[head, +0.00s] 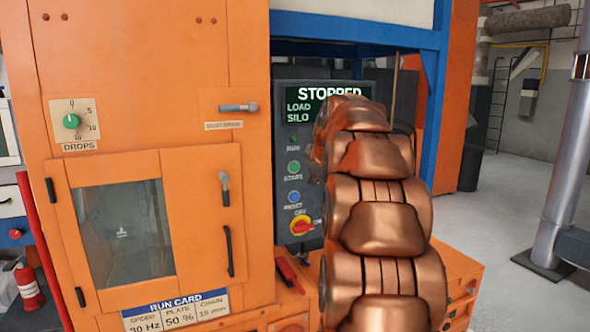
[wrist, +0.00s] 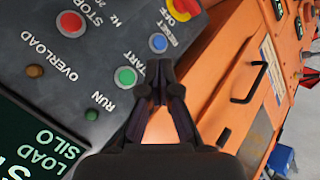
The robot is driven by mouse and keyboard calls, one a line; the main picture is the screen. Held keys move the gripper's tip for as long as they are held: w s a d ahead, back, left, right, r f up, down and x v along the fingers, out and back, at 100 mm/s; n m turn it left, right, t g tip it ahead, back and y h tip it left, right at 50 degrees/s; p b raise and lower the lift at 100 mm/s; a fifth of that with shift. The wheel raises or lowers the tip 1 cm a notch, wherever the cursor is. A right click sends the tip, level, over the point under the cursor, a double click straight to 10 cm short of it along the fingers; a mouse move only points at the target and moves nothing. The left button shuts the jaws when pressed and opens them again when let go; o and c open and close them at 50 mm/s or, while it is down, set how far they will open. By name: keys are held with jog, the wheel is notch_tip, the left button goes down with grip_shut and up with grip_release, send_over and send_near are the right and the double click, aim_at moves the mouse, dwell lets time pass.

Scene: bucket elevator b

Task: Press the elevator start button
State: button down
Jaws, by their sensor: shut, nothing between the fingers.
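The green start button (head: 293,167) sits on the grey control panel (head: 283,112) of the orange machine, above the blue reset button (head: 294,196). In the wrist view the green start button (wrist: 126,76) is lit plainly, with the START label beside it. My gripper (wrist: 160,78) is shut and empty. The blue reset button (wrist: 158,43) is above the tips. In the head view my arm hides the gripper and the panel's right side.
The panel display (head: 310,108) reads STOPPED, LOAD SILO. A red stop button (wrist: 70,24) and a red-yellow knob (head: 301,226) are also on the panel. A hinged windowed door (head: 190,165) with black handles is left of it. A blue frame post (head: 433,100) stands right.

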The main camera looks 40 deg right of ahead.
aim_at(294, 167)
jog(key=shift+w+d+p, duration=0.45)
jog(key=shift+w+p, duration=0.35)
jog(key=shift+w, duration=0.6)
jog(key=shift+w+d+p, duration=0.5)
jog(key=shift+w+p, duration=0.25)
jog(key=shift+w, duration=0.6)
jog(key=shift+w+d+p, duration=0.45)
jog(key=shift+w+p, duration=0.35)
jog(key=shift+w, duration=0.6)
jog(key=shift+w, duration=0.15)
jog(key=shift+w+d+f, duration=0.1)
jog(key=shift+w, duration=0.15)
